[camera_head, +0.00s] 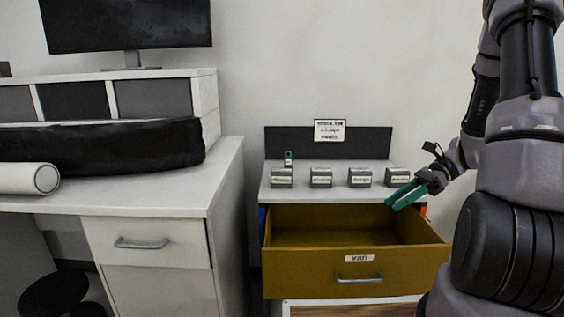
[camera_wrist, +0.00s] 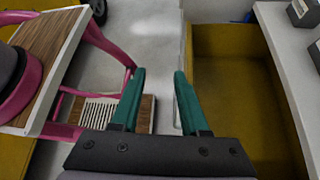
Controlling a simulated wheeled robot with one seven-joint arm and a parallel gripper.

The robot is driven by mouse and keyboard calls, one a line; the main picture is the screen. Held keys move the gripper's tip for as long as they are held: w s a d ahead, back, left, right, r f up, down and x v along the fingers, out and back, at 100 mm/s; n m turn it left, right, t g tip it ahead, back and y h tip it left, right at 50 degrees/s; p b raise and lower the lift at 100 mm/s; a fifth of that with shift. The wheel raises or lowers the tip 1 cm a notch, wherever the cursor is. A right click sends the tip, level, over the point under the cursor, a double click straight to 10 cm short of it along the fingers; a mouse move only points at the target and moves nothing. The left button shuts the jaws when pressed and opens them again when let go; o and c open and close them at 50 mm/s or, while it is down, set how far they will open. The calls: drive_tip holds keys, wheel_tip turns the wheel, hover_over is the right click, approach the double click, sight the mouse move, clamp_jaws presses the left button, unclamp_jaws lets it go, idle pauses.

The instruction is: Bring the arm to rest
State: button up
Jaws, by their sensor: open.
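My gripper (camera_head: 406,194) has green fingers and hangs beside the right end of the cabinet top, above the right side of the open drawer. In the wrist view its two fingers (camera_wrist: 159,88) stand apart with nothing between them. My arm reaches in from the right edge of the head view. The yellow drawer (camera_head: 328,272) is pulled out and looks empty; it also shows on the right of the wrist view (camera_wrist: 205,38).
Several small grey labelled boxes (camera_head: 321,178) stand in a row on the cabinet top (camera_head: 335,195), with a small green item (camera_head: 288,158) behind. A white desk (camera_head: 222,160) stands at left. A pink-framed stool-like thing (camera_wrist: 100,45) shows in the wrist view.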

drive_tip(key=s+a+r+n+t+h, duration=0.2)
drive_tip(key=r+n, duration=0.3)
drive_tip(key=r, duration=0.3)
drive_tip(key=s+a+r+n+t+h, duration=0.1)
drive_tip(key=s+r+n+t+h, duration=0.3)
drive_tip(key=r, duration=0.5)
drive_tip(key=s+a+r+n+t+h, duration=0.2)
drive_tip(key=r+n, duration=0.4)
drive_tip(key=r, duration=0.3)
drive_tip(key=shift+s+a+t+h, duration=0.35)
drive_tip(key=shift+s+t+h, duration=0.25)
drive_tip(key=shift+s, duration=0.65)
